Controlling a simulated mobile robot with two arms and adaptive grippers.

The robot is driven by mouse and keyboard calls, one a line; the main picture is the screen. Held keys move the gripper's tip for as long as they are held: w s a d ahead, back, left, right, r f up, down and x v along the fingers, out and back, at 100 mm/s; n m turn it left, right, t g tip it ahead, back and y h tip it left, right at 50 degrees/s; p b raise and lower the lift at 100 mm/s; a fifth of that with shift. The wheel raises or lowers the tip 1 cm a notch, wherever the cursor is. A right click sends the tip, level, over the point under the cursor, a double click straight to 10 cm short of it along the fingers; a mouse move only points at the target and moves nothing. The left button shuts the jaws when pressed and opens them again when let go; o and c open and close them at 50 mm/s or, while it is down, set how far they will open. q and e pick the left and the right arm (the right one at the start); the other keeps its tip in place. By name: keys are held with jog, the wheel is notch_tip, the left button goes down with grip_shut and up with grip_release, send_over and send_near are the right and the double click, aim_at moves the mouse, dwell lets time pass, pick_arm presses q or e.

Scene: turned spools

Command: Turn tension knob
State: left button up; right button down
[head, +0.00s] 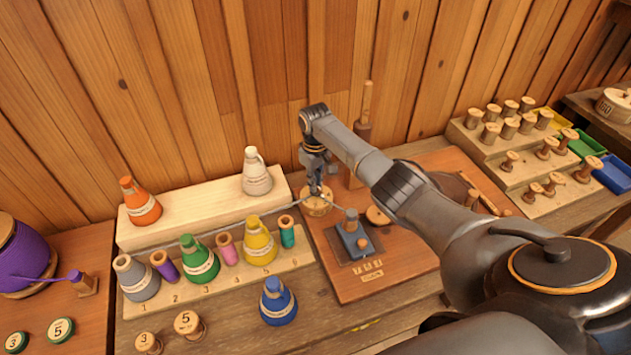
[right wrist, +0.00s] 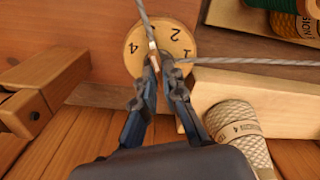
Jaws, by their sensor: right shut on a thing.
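The tension knob (head: 316,206) is a round wooden dial at the back left of the brown board (head: 345,289). My right gripper (head: 317,189) points down over the dial. In the right wrist view its fingertips (right wrist: 158,70) are shut on the small brass-coloured grip at the dial's middle, which they partly hide. Grey thread (right wrist: 250,61) runs to the dial from two sides. My left gripper is not in view.
A blue-grey block (head: 353,236) with a post stands on the board in front of the dial. A rack of coloured cones and spools (head: 215,283) is to the left, with a blue cone (head: 278,303) before it. My right arm covers the board's right part.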

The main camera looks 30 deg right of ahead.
jog(key=shift+w+r, duration=0.1)
dwell(0.3)
jog(key=c, duration=1.4)
grip_release()
jog(key=shift+c, duration=0.2)
notch_tip(320, 180, up, 12)
